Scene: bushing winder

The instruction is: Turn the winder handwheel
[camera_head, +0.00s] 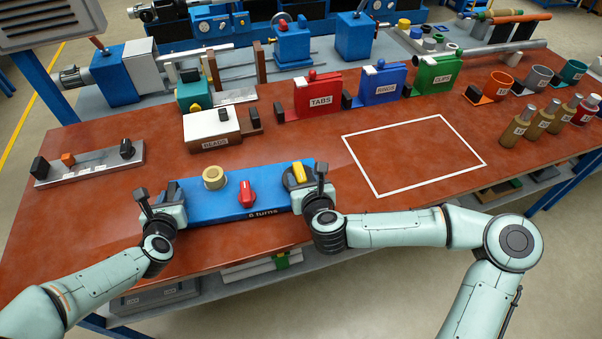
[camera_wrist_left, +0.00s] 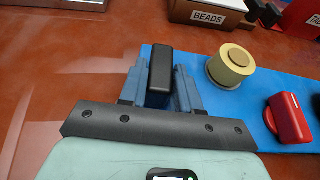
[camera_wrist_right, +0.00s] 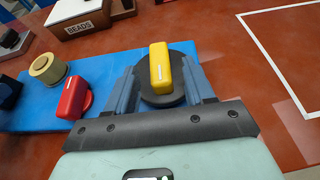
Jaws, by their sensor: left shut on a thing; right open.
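The winder is a blue board (camera_head: 228,203) labelled "6 turns" on the red-brown bench. A dark round handwheel with a yellow grip (camera_head: 299,172) is at its right end; it also shows in the right wrist view (camera_wrist_right: 160,68). A cream spool (camera_head: 214,177) and a red knob (camera_head: 247,194) are in the middle. My left gripper (camera_head: 160,200) is shut on a black upright block (camera_wrist_left: 160,74) at the board's left end. My right gripper (camera_head: 308,186) is open, its fingers on either side of the handwheel and yellow grip. In the head view it partly hides the wheel.
A white BEADS box (camera_head: 212,127) stands behind the board. A grey strip with knobs (camera_head: 88,168) lies to the left. Red TABS (camera_head: 318,97), blue RINGS and green CLIPS holders stand further back. The white-outlined area (camera_head: 412,155) to the right is clear.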

